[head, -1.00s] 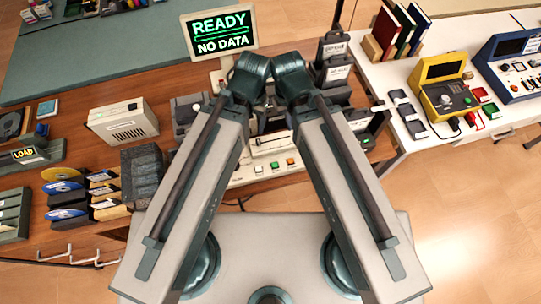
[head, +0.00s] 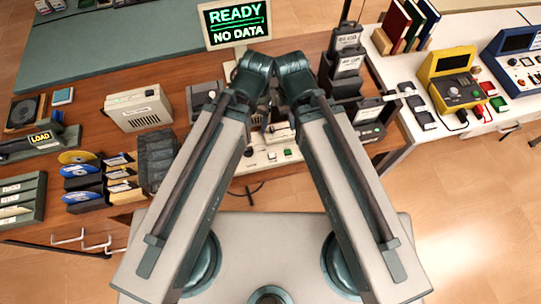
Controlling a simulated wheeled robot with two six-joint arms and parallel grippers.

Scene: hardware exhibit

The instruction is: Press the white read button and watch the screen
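The screen (head: 237,23) stands at the back of the wooden bench in the head view and reads "READY" and "NO DATA" in green and white. A pale control panel (head: 256,167) shows between my two arms. A small white button (head: 271,156) sits on it, with a green button (head: 287,152) just to its right. I cannot read any label on the buttons. My folded arms cover much of the device around the panel. Neither of my grippers can be made out, as the arm links hide that area.
A beige box (head: 135,108), disc holders (head: 84,184) and a "LOAD" unit (head: 40,139) stand to the left. Dark stacked units (head: 347,62) stand right of the screen. A white table (head: 470,120) with yellow and blue devices is farther right. Open floor lies at lower right.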

